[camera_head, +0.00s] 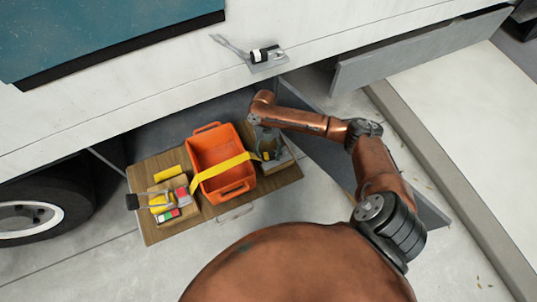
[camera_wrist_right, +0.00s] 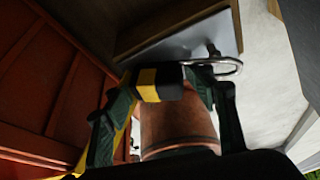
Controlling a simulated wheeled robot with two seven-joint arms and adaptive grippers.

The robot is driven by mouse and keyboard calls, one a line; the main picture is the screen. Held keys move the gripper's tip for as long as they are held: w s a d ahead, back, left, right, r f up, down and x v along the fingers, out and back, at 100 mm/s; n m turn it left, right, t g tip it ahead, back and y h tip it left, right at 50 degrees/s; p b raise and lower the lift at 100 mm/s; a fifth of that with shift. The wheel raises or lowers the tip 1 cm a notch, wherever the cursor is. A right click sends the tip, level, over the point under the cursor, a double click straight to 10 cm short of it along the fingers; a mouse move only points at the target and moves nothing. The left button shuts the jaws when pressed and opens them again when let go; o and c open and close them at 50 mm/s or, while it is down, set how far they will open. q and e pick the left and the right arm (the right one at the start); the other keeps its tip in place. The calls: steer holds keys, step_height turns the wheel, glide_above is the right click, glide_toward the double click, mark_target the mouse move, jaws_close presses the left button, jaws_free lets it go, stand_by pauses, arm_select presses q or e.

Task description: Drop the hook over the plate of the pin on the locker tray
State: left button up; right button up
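The yellow strap (camera_head: 222,172) runs across the orange crate to its end by my right gripper (camera_head: 267,148). In the right wrist view, my right gripper (camera_wrist_right: 178,90) is closed about the hook's black-and-yellow grip (camera_wrist_right: 152,84). The bright metal hook (camera_wrist_right: 230,67) sticks out to the right of the grip. A dark pin (camera_wrist_right: 212,49) rises from a grey metal plate (camera_wrist_right: 180,46) right beside the hook. I cannot tell whether the hook is over the pin's plate or only near it. The wooden locker tray (camera_head: 280,179) lies under all this. My left gripper is not in view.
The orange crate (camera_head: 239,190) stands mid-tray, its wall close to my right gripper. The truck's white side (camera_head: 120,110) bounds the back. An open grey locker door (camera_head: 320,150) stands right of the tray.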

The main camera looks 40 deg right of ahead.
steer(key=shift+o, duration=1.2)
steer(key=shift+d, duration=0.1)
steer(key=shift+r, duration=0.1)
steer(key=shift+r, duration=0.1)
